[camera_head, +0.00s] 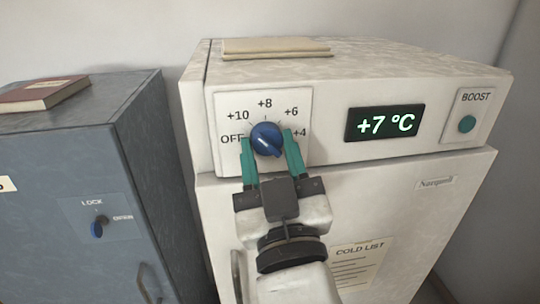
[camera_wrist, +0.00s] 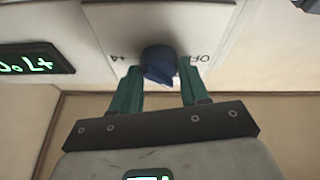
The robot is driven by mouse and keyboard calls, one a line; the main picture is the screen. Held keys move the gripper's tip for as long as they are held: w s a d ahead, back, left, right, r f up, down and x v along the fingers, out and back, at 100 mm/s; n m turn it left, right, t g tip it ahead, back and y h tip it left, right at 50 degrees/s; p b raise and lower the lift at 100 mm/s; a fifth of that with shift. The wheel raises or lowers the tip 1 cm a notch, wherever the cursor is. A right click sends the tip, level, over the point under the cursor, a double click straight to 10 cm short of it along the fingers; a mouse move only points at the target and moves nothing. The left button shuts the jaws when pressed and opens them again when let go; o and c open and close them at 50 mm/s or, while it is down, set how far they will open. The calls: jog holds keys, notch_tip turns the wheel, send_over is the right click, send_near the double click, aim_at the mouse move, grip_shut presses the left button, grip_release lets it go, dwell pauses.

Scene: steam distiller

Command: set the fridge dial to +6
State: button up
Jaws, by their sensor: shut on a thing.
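The blue fridge dial (camera_head: 266,136) sits on a white plate (camera_head: 232,102) marked OFF, +10, +8, +6 and +4, at the upper left of the fridge front. My gripper (camera_head: 268,140) has its teal fingers on the left and right sides of the dial, shut on it. The dial's ridge slants toward the lower right in the head view; which mark it is set to is hard to tell. In the wrist view the dial (camera_wrist: 159,64) shows upside down between the fingers. The green display (camera_head: 385,122) reads +7 °C.
A BOOST button (camera_head: 467,124) is at the fridge's upper right. Below are the fridge door with a COLD LIST sheet (camera_head: 358,264). A blue-grey cabinet (camera_head: 60,150) with a LOCK knob (camera_head: 99,227) stands to the left, a red book (camera_head: 43,93) on top.

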jog(key=shift+f+m+b, duration=0.2)
jog(key=shift+m+b, duration=0.1)
jog(key=shift+b, duration=0.1)
jog(key=m+h+b, duration=0.2)
jog(key=m+b, duration=0.1)
jog(key=b, duration=0.2)
jog(key=shift+f+m+b, duration=0.15)
jog(key=shift+m+b, duration=0.25)
jog(key=m+h+b, duration=0.1)
jog(key=m+b, duration=0.2)
jog(key=m+h+b, duration=0.2)
jog(key=m+b, duration=0.1)
jog(key=shift+a+r, duration=0.15)
jog(key=shift+r, duration=0.05)
jog(key=m+h+b, duration=0.1)
jog(key=m+b, duration=0.1)
jog(key=m, duration=0.1)
jog(key=m+g+h+b, duration=0.1)
jog(key=m, duration=0.2)
jog(key=shift+s+a+r+g+h+b, duration=0.1)
jog(key=shift+r+g+h+b, duration=0.1)
jog(key=shift+g+h+b, duration=0.15)
jog(key=m+g, duration=0.1)
jog(key=m, duration=0.1)
jog(key=m+b, duration=0.1)
jog(key=m, duration=0.2)
jog(key=shift+r+g+h+b, duration=0.2)
jog(key=shift+g+h+b, duration=0.05)
jog(key=shift+g+b, duration=0.1)
jog(key=shift+m, duration=0.3)
